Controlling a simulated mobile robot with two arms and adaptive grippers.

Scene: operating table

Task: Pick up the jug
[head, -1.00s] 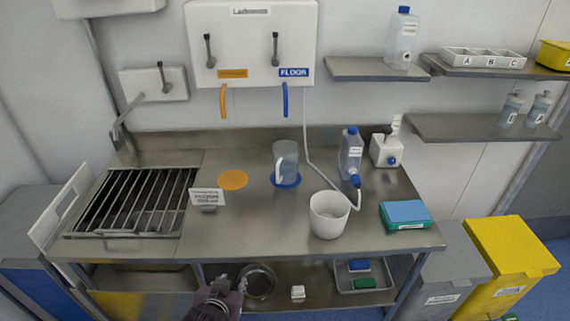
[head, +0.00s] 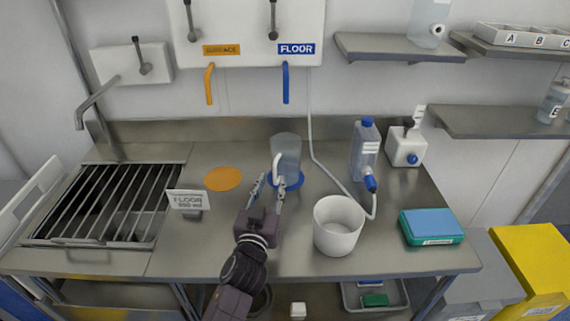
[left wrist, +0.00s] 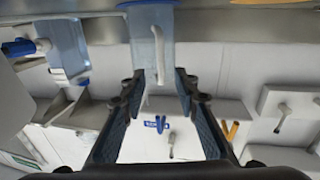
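The clear jug (head: 288,152) stands upright on a round blue spot (head: 297,181) at the back middle of the steel table. Its pale handle (head: 275,166) faces left and forward. My left gripper (head: 268,187) is open, just in front of the handle, with empty space between its fingers. In the left wrist view, which is upside down, the jug (left wrist: 138,34) is at the top. Its white handle lies in line with the gap between the spread fingers (left wrist: 160,80). I cannot tell whether they touch it. My right gripper is not in view.
A white bucket (head: 338,238) stands right of my left gripper. Behind it are a blue-capped bottle (head: 364,150) and a hose.

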